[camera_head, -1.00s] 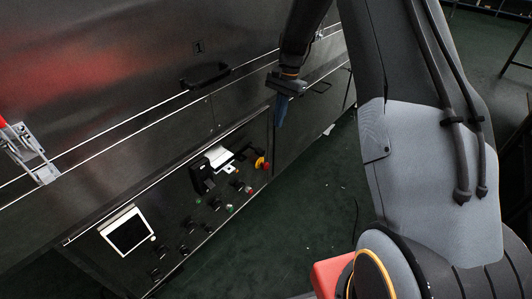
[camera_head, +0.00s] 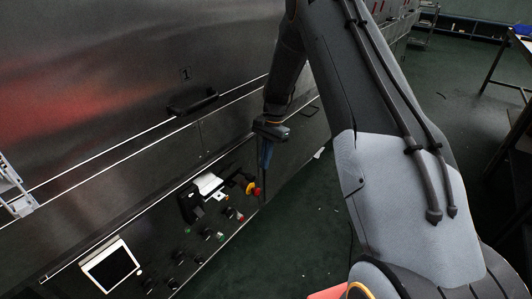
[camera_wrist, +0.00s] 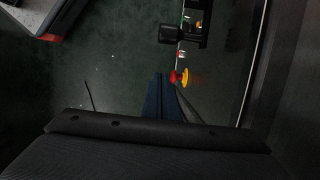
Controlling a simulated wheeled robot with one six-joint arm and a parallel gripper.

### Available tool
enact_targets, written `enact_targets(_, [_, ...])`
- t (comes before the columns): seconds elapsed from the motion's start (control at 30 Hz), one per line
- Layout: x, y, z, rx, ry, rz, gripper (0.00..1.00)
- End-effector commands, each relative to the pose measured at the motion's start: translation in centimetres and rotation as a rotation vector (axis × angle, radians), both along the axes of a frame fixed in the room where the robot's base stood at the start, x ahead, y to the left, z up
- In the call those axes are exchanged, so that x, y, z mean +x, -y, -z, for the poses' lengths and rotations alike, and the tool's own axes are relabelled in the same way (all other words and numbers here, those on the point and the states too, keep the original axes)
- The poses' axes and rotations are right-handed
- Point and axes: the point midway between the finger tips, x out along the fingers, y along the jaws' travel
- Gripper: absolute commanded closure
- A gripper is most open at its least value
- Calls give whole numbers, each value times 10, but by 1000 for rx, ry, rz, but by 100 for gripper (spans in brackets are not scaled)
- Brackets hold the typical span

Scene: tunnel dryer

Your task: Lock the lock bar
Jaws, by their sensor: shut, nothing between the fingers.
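My gripper (camera_head: 266,158) points down in front of the dryer's dark metal front, with its blue fingers together and empty. In the wrist view the closed fingers (camera_wrist: 162,98) are in the lower middle. A black block-like fitting (camera_head: 190,205) with a pale plate (camera_head: 208,186) stands out from the control panel, left of my gripper; the black fitting also shows at the top of the wrist view (camera_wrist: 170,34). A metal clamp (camera_head: 18,195) is cut off at the far left. I cannot tell which part is the lock bar.
A red and yellow emergency stop (camera_head: 252,188) is close to my fingertips and shows beside them in the wrist view (camera_wrist: 181,77). Several knobs and a white-framed screen (camera_head: 111,264) are lower left. A black handle (camera_head: 193,103) is above. Dark green floor (camera_head: 312,225) is open at right.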

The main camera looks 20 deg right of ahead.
Motion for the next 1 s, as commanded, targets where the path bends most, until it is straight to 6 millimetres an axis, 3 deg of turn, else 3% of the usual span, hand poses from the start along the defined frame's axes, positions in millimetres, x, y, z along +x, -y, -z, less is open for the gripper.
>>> enact_targets(0.17, [-6,-7,36,-1,-3,-2,100])
enact_targets(0.5, [-23,-34,16,0,1,0,100])
enact_targets(1.0, [-29,-32,14,0,-1,11,100])
